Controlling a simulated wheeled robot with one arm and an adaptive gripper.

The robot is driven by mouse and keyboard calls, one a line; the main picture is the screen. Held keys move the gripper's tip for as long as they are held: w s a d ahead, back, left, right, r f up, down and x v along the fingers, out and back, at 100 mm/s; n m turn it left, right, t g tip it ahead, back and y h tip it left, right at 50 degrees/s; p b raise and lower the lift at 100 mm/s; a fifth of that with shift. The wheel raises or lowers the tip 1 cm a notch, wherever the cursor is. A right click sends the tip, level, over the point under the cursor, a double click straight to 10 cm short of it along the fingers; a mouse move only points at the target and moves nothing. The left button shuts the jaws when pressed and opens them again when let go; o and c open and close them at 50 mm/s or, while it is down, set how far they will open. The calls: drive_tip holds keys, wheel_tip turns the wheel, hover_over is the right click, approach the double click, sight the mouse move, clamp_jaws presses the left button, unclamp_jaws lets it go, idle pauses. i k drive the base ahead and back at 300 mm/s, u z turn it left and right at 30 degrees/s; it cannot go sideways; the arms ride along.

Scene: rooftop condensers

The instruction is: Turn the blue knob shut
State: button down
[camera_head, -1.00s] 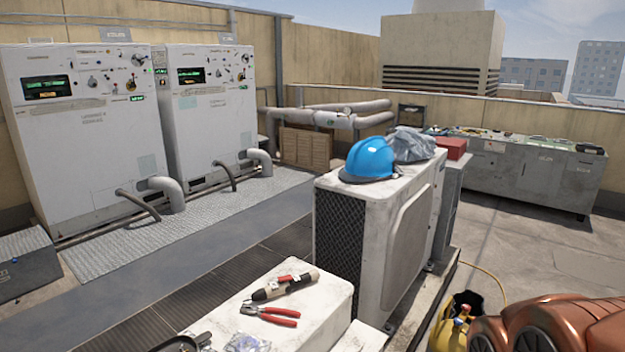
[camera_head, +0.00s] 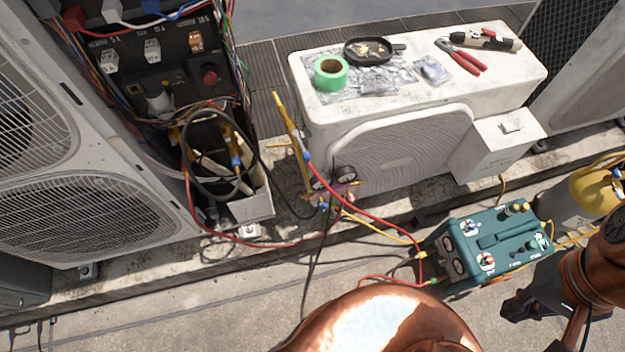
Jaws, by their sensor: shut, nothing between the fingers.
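A small gauge manifold (camera_head: 335,187) hangs in front of the low condenser, with dark round gauges and red and yellow hoses running from it. A small blue part (camera_head: 323,207) shows at its lower left; it looks like a knob, but it is too small to tell how far it is turned. A blue hose fitting (camera_head: 307,155) is just above the gauges. My gripper (camera_head: 512,309) is at the lower right, low over the floor, shut and empty. It is well apart from the manifold, with the teal machine nearby.
The teal machine (camera_head: 487,245) has several knobs and hoses. An open electrical box (camera_head: 165,75) with loose wires is at the upper left. The low condenser (camera_head: 315,100) carries green tape, a pan and pliers. Hoses cross the floor.

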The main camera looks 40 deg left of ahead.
sight(323, 206)
drive_tip(key=u, duration=1.3)
drive_tip(key=i, duration=0.35)
drive_tip(key=u, duration=0.4)
